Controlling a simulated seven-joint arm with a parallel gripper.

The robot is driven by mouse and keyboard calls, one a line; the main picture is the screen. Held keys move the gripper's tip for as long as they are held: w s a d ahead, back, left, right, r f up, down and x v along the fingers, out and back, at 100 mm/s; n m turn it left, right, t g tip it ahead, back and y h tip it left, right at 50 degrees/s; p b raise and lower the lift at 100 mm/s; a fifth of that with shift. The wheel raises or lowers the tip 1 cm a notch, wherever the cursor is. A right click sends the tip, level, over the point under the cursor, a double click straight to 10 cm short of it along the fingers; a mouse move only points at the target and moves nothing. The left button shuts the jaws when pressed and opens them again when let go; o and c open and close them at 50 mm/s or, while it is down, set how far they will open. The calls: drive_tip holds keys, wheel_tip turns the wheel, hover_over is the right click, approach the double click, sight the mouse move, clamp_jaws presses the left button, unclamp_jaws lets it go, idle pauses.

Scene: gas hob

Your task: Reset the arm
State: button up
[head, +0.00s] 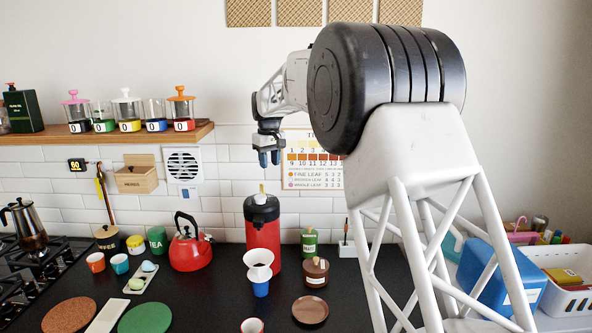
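My gripper (269,158) hangs pointing down in the head view, in front of the tiled wall and above the red dispenser (263,238). Its two blue-grey fingertips are close together and small in the picture, so I cannot tell whether they are open or shut. No clear object shows between them. My arm reaches in from the right, with its large black joint filling the upper middle.
A black counter (200,299) carries a red kettle (190,247), a white dripper on a blue cup (260,282), jars and coasters. A gas hob (30,275) with a moka pot is at left. A wooden shelf (110,136) holds lidded jars. A white basket (562,272) stands right.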

drive_tip(key=s+d+r+m, duration=0.1)
drive_tip(key=s+d+r, duration=0.1)
drive_tip(key=s+d, duration=0.6)
drive_tip(key=s+d+r+m+t, duration=0.15)
drive_tip(key=s+d, duration=0.35)
drive_tip(key=s, duration=0.7)
drive_tip(key=s+d+r+m, duration=0.2)
drive_tip(key=s+d, duration=0.4)
drive_tip(key=s, duration=0.4)
drive_tip(key=s+d+f+m, duration=0.1)
drive_tip(key=s+d+f, duration=0.2)
drive_tip(key=s, duration=0.7)
drive_tip(key=s+d+f+m, duration=0.1)
drive_tip(key=s+d+f, duration=0.2)
drive_tip(key=s+f, duration=0.3)
drive_tip(key=s+d+f+m, duration=0.1)
drive_tip(key=s+d+f, duration=0.2)
drive_tip(key=s, duration=1.3)
drive_tip(key=shift+s+d+f+t, duration=0.2)
drive_tip(key=shift+f+t, duration=0.25)
drive_tip(key=shift+f, duration=0.45)
